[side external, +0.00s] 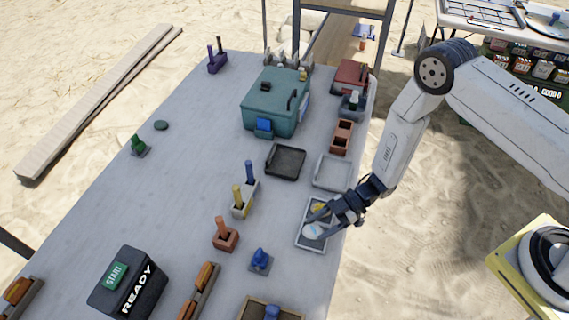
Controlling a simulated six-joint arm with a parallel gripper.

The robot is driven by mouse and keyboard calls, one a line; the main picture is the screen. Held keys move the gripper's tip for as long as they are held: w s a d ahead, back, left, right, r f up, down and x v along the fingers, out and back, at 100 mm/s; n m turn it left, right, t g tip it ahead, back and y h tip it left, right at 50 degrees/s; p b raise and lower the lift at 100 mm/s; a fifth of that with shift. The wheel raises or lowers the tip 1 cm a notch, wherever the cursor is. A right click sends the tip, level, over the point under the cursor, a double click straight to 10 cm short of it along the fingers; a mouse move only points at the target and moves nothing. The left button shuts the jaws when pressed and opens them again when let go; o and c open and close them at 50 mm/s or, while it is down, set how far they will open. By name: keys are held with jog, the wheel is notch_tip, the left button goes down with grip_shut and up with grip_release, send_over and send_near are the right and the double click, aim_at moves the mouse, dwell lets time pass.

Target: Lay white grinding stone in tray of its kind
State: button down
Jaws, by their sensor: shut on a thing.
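The white grinding stone (314,231) is a pale, rounded piece at the front end of a light-rimmed tray (311,248). My gripper (312,222) reaches in from the right, low over this tray, and is shut on the white stone. The fingers partly cover the stone. I cannot tell whether the stone touches the tray floor. A yellow piece (319,207) lies in the same tray, just behind the stone and close to the fingers.
An empty pale tray (333,172) and a black tray (286,161) lie behind. A teal box (272,104) stands further back. Pegged blocks stand to the left, including one with yellow and blue pegs (243,201). The table's left middle is mostly clear.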

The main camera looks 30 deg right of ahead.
jog(key=shift+f, duration=0.9)
jog(key=shift+c, duration=0.2)
grip_release()
jog(key=shift+f, duration=0.1)
jog(key=shift+d+f, duration=0.1)
jog(key=shift+v, duration=3.85)
